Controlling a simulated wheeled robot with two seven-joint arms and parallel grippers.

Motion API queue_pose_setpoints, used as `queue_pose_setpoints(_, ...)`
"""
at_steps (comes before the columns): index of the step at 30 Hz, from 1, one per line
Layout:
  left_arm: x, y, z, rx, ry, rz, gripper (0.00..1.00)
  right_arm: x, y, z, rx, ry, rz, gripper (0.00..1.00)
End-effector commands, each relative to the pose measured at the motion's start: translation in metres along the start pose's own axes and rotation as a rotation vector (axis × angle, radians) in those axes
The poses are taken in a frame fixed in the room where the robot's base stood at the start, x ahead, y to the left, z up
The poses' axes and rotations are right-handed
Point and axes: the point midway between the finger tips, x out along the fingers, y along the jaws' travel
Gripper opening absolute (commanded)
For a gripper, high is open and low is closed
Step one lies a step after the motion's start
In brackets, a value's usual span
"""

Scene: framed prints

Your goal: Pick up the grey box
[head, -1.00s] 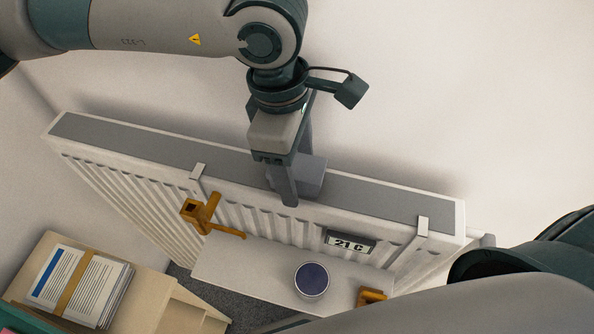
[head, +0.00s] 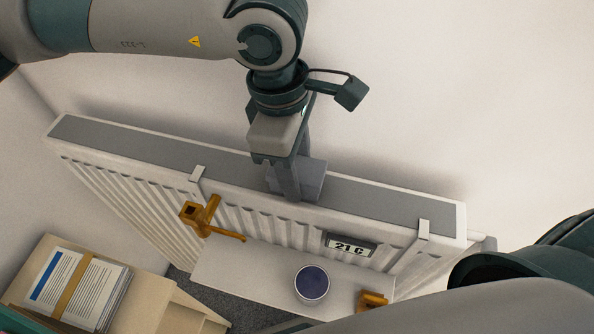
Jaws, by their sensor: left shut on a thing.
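The grey box (head: 313,180) is a small blue-grey block at the top of the white radiator (head: 150,147), near its middle. My left gripper (head: 287,190) comes down from above and is shut on the box. Its near finger covers the box's left part. I cannot tell whether the box's underside touches the radiator top. My right arm shows at the lower right, but its gripper is out of the picture.
A shelf (head: 245,281) hangs on the radiator by metal hooks, with an orange bracket (head: 203,217) and a dark-topped round tin (head: 312,284). Strapped papers (head: 80,287) lie on a wooden unit at lower left.

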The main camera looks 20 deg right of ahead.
Motion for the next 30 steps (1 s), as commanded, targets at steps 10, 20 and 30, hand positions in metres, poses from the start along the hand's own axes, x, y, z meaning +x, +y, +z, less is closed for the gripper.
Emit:
queue_pose_setpoints(10,-0.002,0.000,0.000,0.000,0.000,0.000,0.15,-0.005,0.000,-0.001,0.000,0.000,0.000,0.31)
queue_pose_setpoints(20,-0.007,0.000,0.001,0.000,0.000,0.001,0.15,-0.018,0.000,-0.002,0.000,0.000,0.000,0.31)
queue_pose_setpoints(30,-0.047,-0.003,0.020,0.005,0.000,0.004,0.15,0.015,0.000,0.002,-0.001,0.000,0.001,0.31)
